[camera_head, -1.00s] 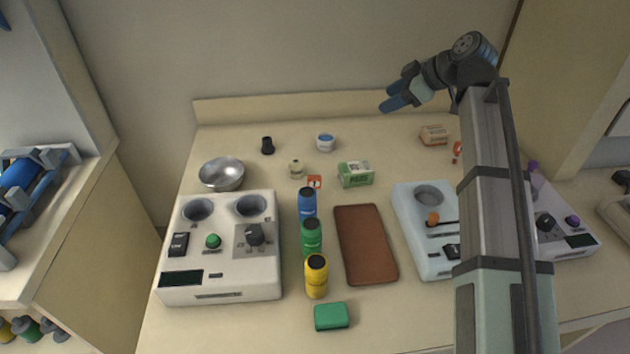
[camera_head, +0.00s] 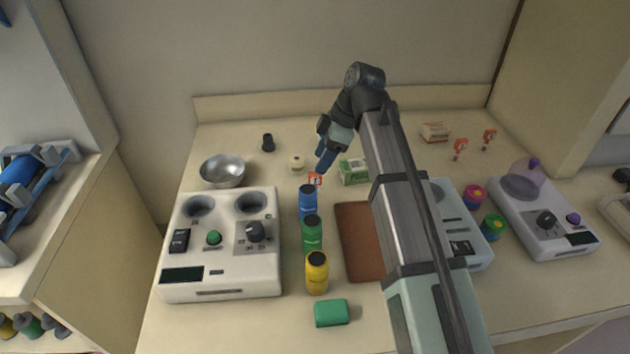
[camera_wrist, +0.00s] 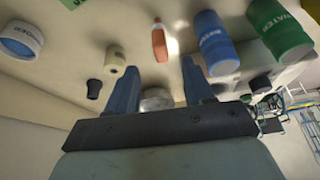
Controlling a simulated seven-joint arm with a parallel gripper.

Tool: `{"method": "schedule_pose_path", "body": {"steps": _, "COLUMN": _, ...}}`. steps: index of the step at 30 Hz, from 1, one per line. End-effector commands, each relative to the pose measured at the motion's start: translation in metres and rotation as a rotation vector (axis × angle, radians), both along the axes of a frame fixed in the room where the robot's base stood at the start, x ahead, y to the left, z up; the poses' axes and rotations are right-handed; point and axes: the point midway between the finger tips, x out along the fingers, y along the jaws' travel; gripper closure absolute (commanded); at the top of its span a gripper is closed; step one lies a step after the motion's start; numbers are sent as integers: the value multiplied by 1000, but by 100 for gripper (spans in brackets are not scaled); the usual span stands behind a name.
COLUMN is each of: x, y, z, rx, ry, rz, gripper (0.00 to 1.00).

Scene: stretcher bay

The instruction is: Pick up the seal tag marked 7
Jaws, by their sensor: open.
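An orange-red tag with a white face (camera_head: 315,179) stands on the bench just behind the blue bottle; its marking is too small to read. It also shows in the wrist view (camera_wrist: 159,42), ahead of my fingers. Two similar orange-red tags stand at the back right, one nearer (camera_head: 460,148) and one farther right (camera_head: 488,138); their marks are also unreadable. My gripper (camera_head: 322,168) is open and empty, its blue fingers above and slightly right of the tag behind the blue bottle. In the wrist view (camera_wrist: 159,68) the fingers are apart with nothing between them touching.
The blue bottle (camera_head: 308,203), green bottle (camera_head: 312,234) and yellow bottle (camera_head: 317,274) stand in a row in front. A cream bottle (camera_head: 296,164) stands behind left, a green box (camera_head: 354,172) right. A metal bowl (camera_head: 222,172) and white device (camera_head: 221,285) lie left.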

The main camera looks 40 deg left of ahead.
Motion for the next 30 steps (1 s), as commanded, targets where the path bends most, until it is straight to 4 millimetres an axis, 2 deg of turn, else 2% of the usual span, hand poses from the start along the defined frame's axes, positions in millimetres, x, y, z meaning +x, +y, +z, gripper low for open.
{"method": "schedule_pose_path", "body": {"steps": 1, "x": -3, "y": 1, "z": -9, "rx": -3, "ry": 2, "rz": 1, "gripper": 48}}
{"method": "schedule_pose_path", "body": {"steps": 6, "x": -7, "y": 8, "z": -25, "rx": -1, "ry": 1, "rz": 0, "gripper": 48}}
{"method": "schedule_pose_path", "body": {"steps": 16, "x": -10, "y": 10, "z": -38, "rx": 1, "ry": 0, "rz": 0, "gripper": 48}}
{"method": "schedule_pose_path", "body": {"steps": 25, "x": -17, "y": 17, "z": -72, "rx": -1, "ry": 1, "rz": -1, "gripper": 48}}
{"method": "schedule_pose_path", "body": {"steps": 30, "x": -19, "y": 20, "z": -81, "rx": 1, "ry": -1, "rz": 0, "gripper": 48}}
